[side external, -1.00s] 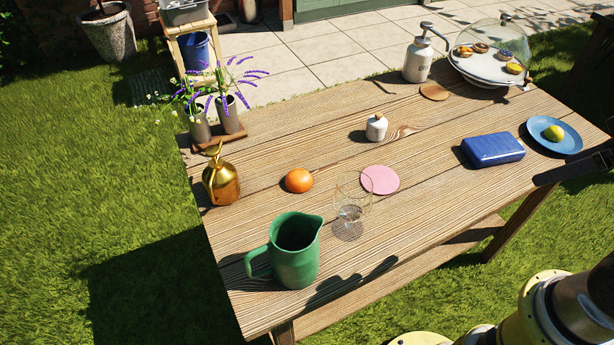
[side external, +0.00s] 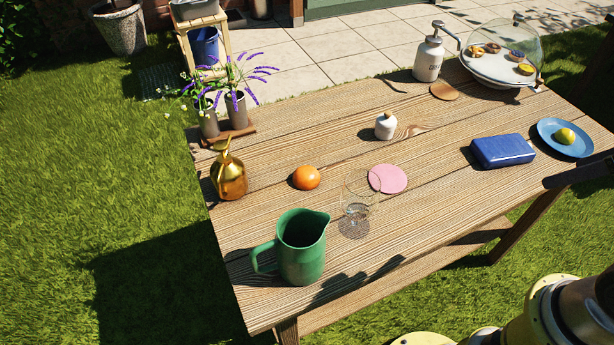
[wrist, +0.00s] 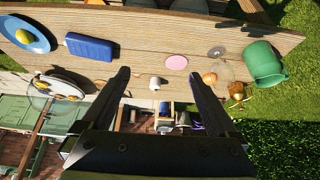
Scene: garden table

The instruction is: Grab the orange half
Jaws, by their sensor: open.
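The orange half (side external: 306,178) rests on the wooden table, rounded orange side showing; whether a cut face lies underneath is hidden. In the wrist view the orange half (wrist: 209,79) is small, just right of the right fingertip in the picture.
A clear glass (side external: 357,205) and a pink disc (side external: 388,178) lie right of the orange half. A small white bottle (side external: 385,126) is behind. Bare wood (side external: 300,140) lies behind the orange half.

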